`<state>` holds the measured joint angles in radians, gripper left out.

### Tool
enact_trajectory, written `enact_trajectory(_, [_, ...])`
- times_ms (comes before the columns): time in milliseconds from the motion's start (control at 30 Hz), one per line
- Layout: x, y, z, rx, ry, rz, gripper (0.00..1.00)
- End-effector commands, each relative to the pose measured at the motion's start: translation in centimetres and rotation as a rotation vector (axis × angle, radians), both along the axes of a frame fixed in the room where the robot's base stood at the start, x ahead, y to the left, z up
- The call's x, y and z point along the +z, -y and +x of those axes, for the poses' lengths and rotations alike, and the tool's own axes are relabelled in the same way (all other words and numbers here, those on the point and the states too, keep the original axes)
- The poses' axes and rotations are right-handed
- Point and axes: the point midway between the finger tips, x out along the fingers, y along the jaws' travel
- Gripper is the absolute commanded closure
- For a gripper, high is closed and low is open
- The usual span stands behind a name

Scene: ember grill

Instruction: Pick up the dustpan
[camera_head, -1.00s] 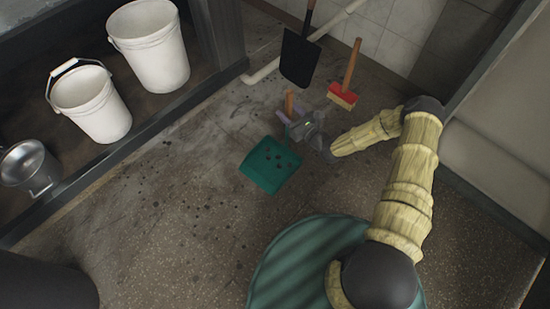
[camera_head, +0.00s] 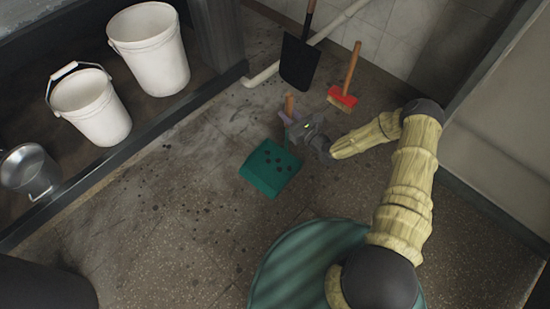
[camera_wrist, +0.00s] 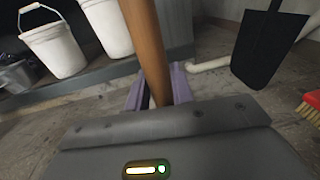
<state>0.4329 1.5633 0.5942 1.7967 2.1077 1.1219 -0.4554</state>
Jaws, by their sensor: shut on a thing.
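The dustpan is a green pan (camera_head: 270,168) with dark specks on it and an upright wooden handle (camera_head: 289,104). It is on or close to the floor in the head view; I cannot tell whether it touches. My gripper (camera_head: 288,118) is at the handle, just behind the pan. In the wrist view the brown handle (camera_wrist: 147,45) rises between the purple fingers of my gripper (camera_wrist: 152,92), which are shut on it. The pan is hidden in the wrist view.
A black shovel (camera_head: 298,62) and a red-headed brush (camera_head: 342,98) stand near the back wall. A white pipe (camera_head: 262,74) runs along the floor there. White buckets (camera_head: 150,50) and a metal pail (camera_head: 30,170) sit on the left shelf. The floor left of the dustpan is clear.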

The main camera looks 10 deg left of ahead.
Motion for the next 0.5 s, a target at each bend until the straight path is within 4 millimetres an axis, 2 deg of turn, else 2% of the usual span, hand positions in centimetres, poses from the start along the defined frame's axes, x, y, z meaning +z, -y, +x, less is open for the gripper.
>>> enact_trajectory(267, [0.5,0.0,0.0,0.001,0.001,0.003,1.00])
enact_trajectory(500, [3.1,0.0,0.0,-0.001,0.001,0.003,1.00])
